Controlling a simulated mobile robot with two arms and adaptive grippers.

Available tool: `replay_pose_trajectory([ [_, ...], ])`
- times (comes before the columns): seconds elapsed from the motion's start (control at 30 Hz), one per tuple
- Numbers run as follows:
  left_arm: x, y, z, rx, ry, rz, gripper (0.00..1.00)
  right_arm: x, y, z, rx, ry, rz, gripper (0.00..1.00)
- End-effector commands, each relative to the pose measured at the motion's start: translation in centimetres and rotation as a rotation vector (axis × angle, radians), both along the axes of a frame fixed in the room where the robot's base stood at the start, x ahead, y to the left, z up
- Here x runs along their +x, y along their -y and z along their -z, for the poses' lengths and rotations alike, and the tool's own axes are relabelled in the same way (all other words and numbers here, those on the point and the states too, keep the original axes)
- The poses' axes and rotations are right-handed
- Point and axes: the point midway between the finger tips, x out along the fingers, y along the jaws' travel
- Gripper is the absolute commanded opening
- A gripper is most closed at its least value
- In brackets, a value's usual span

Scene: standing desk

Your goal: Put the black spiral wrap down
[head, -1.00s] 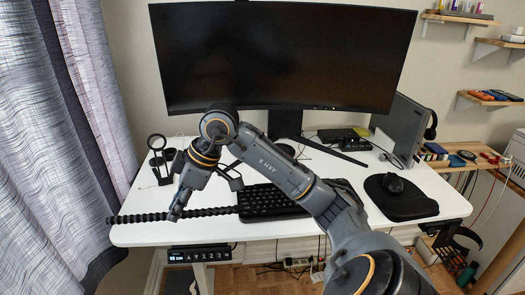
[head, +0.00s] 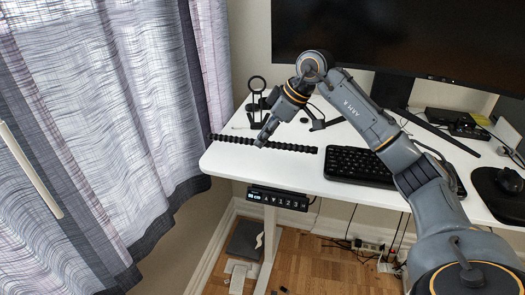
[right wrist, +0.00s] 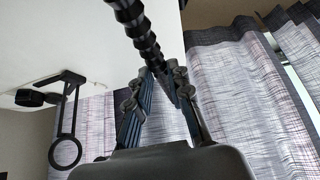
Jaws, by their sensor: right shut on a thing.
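The black spiral wrap (head: 290,147) is a long, ribbed, nearly straight strip. In the head view it runs sideways across the left part of the white desk (head: 305,170), with its left end at the desk's left edge and its right end close to the keyboard. My right gripper (head: 262,141) is shut on the wrap, left of its middle. In the right wrist view the wrap (right wrist: 140,30) comes down from the top to between the fingers (right wrist: 168,88). I cannot tell whether the wrap touches the desk. My left gripper is not in view.
A black keyboard (head: 358,166) lies just right of the wrap. A black stand with a ring (head: 256,98) is behind it. A monitor (head: 400,35) stands at the back, and a mouse pad (head: 497,192) is at right. Curtains (head: 110,110) hang beside the desk's left edge.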

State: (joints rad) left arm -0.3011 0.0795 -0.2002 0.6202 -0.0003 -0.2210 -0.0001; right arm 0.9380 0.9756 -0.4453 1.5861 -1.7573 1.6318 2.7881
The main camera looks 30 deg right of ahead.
Motion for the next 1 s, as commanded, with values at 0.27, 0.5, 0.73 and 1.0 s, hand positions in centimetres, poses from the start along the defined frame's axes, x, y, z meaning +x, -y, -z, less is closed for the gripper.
replay_pose_trajectory([
  [0.27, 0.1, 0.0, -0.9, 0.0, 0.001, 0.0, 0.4, 2.8, 1.3, 3.9, 0.0, -0.003, 0.0, 0.0],
  [0.5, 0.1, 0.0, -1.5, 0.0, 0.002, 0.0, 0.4, 3.4, 1.6, 5.6, -0.001, -0.006, -0.002, 0.0],
  [0.73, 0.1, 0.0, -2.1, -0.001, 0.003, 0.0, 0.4, 3.4, 1.7, 8.0, -0.002, -0.003, -0.001, 0.0],
  [1.0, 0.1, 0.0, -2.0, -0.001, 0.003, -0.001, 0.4, 3.4, 1.7, 8.1, -0.003, -0.004, -0.001, 0.42],
])
